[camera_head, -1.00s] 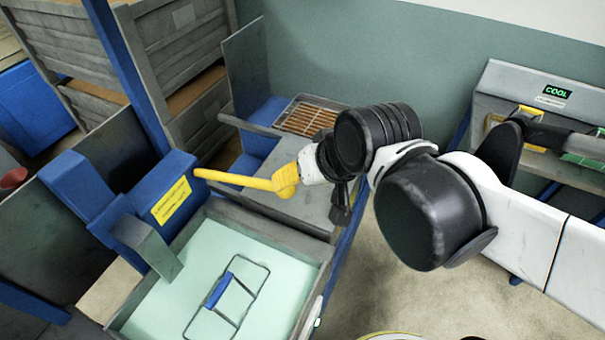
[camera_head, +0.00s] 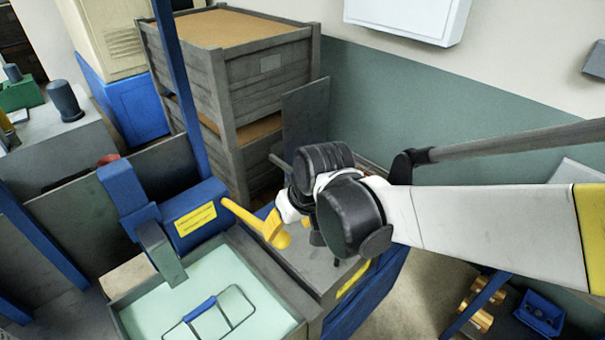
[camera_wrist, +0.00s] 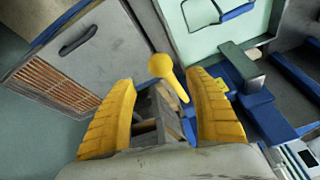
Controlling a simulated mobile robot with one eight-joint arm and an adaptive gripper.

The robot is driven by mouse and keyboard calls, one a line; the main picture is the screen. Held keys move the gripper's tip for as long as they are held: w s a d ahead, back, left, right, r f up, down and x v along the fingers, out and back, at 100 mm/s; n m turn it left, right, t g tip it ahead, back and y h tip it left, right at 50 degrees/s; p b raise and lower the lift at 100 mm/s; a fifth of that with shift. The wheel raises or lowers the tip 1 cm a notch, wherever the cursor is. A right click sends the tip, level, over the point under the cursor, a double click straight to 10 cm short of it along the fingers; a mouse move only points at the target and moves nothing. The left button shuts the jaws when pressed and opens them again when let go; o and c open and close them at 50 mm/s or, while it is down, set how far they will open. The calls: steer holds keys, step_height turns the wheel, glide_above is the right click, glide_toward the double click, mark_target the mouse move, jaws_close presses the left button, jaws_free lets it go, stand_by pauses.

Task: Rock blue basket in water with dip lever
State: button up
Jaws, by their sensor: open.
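The dip lever (camera_head: 245,218) is a yellow rod with a rounded knob, reaching right from a blue housing (camera_head: 195,215) with a yellow label. My gripper (camera_head: 287,222) is by the knob end in the head view, its fingers hard to separate from the lever. In the wrist view my yellow fingers (camera_wrist: 160,88) are apart, and the lever's knob (camera_wrist: 160,65) appears between them; contact cannot be told. The basket (camera_head: 228,310), a wire frame with a blue handle, is in the pale green water of the tank (camera_head: 262,270); its lower part is cut off.
Stacked grey crates (camera_head: 250,75) stand behind the lever. A grey bracket (camera_head: 160,250) overhangs the tank's left side. A grey cabinet top (camera_head: 325,270) lies right of the tank, under my arm. Floor shows at the right.

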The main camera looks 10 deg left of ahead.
mark_target(282, 235)
steer(key=b+x, duration=0.1)
steer(key=x, duration=0.7)
steer(key=shift+w+a+f+b, duration=0.15)
steer(key=shift+a+f+b, duration=0.05)
steer(key=shift+f+b, duration=0.15)
jaws_close()
steer(key=w+a+r+g+h+p, duration=0.2)
steer(key=r+p, duration=0.4)
steer(key=r, duration=0.5)
steer(key=shift+w+a+g+h, duration=0.4)
steer(key=shift+w+a+h, duration=0.3)
steer(key=shift+w+a, duration=0.35)
steer(key=shift+s+a, duration=0.1)
steer(key=shift+s, duration=0.05)
jaws_free()
